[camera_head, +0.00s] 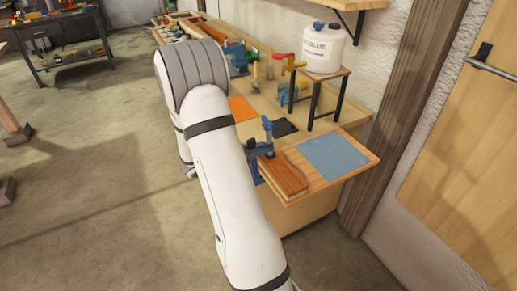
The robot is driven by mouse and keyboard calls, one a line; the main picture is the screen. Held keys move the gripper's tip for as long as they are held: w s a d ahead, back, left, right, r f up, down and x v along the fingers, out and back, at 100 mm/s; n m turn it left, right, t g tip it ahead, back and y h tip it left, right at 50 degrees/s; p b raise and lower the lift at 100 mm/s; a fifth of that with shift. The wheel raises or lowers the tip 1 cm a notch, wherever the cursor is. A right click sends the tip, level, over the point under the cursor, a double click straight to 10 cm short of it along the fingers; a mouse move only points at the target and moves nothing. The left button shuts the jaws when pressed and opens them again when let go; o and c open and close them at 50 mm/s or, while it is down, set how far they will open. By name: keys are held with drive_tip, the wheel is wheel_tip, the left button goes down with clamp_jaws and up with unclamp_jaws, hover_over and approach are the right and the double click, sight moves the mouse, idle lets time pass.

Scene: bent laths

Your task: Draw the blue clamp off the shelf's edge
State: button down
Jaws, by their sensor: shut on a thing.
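The blue clamp (267,128) stands at the left edge of the light wooden shelf (338,178), right beside my arm. Its upper part rises above the shelf, and some blue shows lower down at the edge. A stack of reddish-brown laths (284,178) lies on the shelf, close to the clamp. My white arm fills the middle of the view and hides what is left of the clamp. My gripper is hidden behind the arm, so its hold on the clamp cannot be seen.
A blue-grey mat (334,157) lies on the shelf right of the laths. Behind, a white jug (324,48) stands on a small black-legged stand. An orange mat (241,108), a dark mat (285,127) and tools crowd the bench. Open floor lies left.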

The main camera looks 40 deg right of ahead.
drive_tip(key=f+v, duration=0.1)
drive_tip(key=v, duration=0.8)
drive_tip(key=shift+a+p, duration=0.35)
drive_tip(key=shift+a, duration=0.15)
idle(0.8)
drive_tip(key=a+r+p, duration=0.1)
drive_tip(key=a+r, duration=0.1)
drive_tip(key=w+a+r+p, duration=0.1)
drive_tip(key=a+r+p, duration=0.1)
idle(0.6)
drive_tip(key=shift+f, duration=0.1)
